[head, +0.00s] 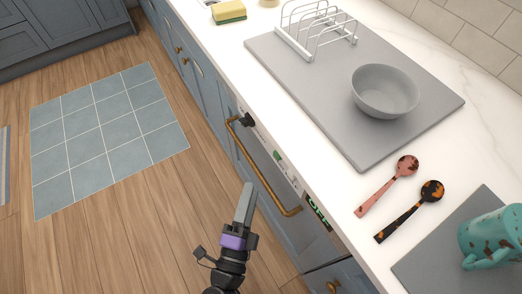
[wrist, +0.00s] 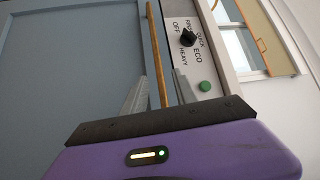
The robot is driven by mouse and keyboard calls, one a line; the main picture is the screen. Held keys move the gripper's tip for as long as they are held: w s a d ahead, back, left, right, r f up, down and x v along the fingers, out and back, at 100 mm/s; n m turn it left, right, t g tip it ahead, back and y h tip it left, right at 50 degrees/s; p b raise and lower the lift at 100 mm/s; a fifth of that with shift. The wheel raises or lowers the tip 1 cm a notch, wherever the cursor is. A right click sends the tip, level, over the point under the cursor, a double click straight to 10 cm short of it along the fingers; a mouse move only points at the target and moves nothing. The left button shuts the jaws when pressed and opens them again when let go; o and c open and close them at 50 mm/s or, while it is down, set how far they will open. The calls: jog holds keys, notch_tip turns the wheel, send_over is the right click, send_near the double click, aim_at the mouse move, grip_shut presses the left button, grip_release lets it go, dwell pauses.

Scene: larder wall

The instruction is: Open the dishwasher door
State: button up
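The dishwasher door (wrist: 75,70) is a blue-grey panel and looks shut. Its long brass bar handle (head: 264,172) runs along the front below the control strip. In the wrist view the handle (wrist: 155,50) appears between my two fingers. My gripper (head: 247,190) is in front of the door, near the handle's lower right half in the head view. In the wrist view my gripper (wrist: 161,80) is open, its fingers apart on either side of the bar. I cannot tell whether either finger touches it.
The control strip has a black dial (wrist: 188,38) and a green button (wrist: 205,86). The white counter above holds a grey board (head: 300,75), a bowl (head: 385,90), two spoons (head: 410,212) and a teal mug (head: 490,240). The wooden floor (head: 130,230) to the left is free, with a tiled mat (head: 105,135).

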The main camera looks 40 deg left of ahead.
aim_at(252, 162)
jog(key=x, duration=0.3)
jog(key=a+x, duration=0.1)
jog(key=x, duration=0.4)
jog(key=shift+a+f, duration=0.1)
jog(key=shift+a, duration=0.3)
grip_shut()
dwell(1.1)
